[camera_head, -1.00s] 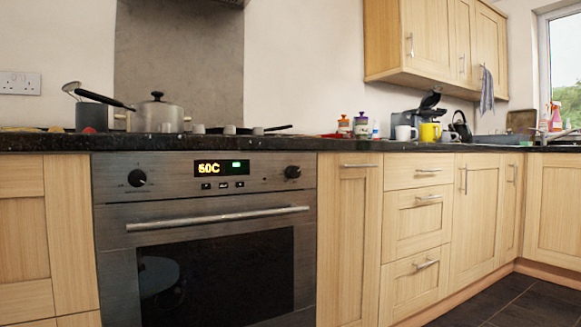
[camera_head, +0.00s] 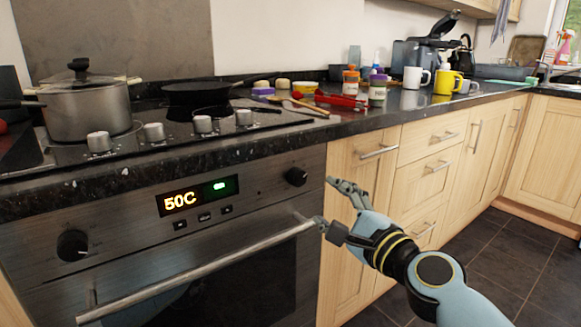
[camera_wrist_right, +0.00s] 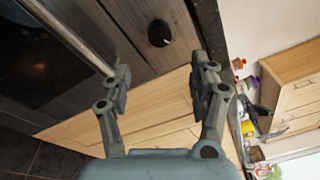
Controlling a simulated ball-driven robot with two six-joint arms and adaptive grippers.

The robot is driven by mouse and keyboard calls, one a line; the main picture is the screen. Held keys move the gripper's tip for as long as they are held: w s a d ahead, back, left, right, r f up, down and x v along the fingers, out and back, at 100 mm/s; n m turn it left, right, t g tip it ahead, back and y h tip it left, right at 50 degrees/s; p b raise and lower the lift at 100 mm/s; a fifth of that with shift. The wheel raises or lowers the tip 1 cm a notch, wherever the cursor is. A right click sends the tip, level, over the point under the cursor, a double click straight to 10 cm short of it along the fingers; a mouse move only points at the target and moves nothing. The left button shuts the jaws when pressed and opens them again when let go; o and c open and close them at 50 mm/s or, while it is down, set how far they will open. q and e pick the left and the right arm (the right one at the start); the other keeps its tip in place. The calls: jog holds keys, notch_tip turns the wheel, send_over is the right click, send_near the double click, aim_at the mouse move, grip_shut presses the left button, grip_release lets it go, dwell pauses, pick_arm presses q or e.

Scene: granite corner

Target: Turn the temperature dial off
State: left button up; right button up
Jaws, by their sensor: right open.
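The steel oven front has two black round dials. I cannot tell by label which is the temperature dial. My right gripper (camera_head: 328,205) is open and empty, just right of and in front of the right dial, apart from it. In the right wrist view, the right dial (camera_wrist_right: 158,33) shows beyond the gap between the open fingertips (camera_wrist_right: 163,78). My left gripper is not in view.
The oven handle (camera_head: 205,272) runs below the display, its right end close to my lower finger. The dark worktop (camera_head: 372,122) overhangs above, with hob knobs (camera_head: 202,124), a pot (camera_head: 88,110), jars and mugs on it. Wooden cupboards (camera_head: 360,185) stand right of the oven.

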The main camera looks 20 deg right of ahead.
aim_at(301, 181)
jog(key=b+x, duration=0.1)
jog(key=x, duration=0.7)
jog(key=shift+w+a, duration=0.1)
jog(key=shift+w, duration=0.3)
jog(key=shift+w+a, duration=0.1)
jog(key=shift+w, duration=0.6)
jog(key=c, duration=1.1)
jog(key=shift+c, duration=0.2)
jog(key=shift+f, duration=0.15)
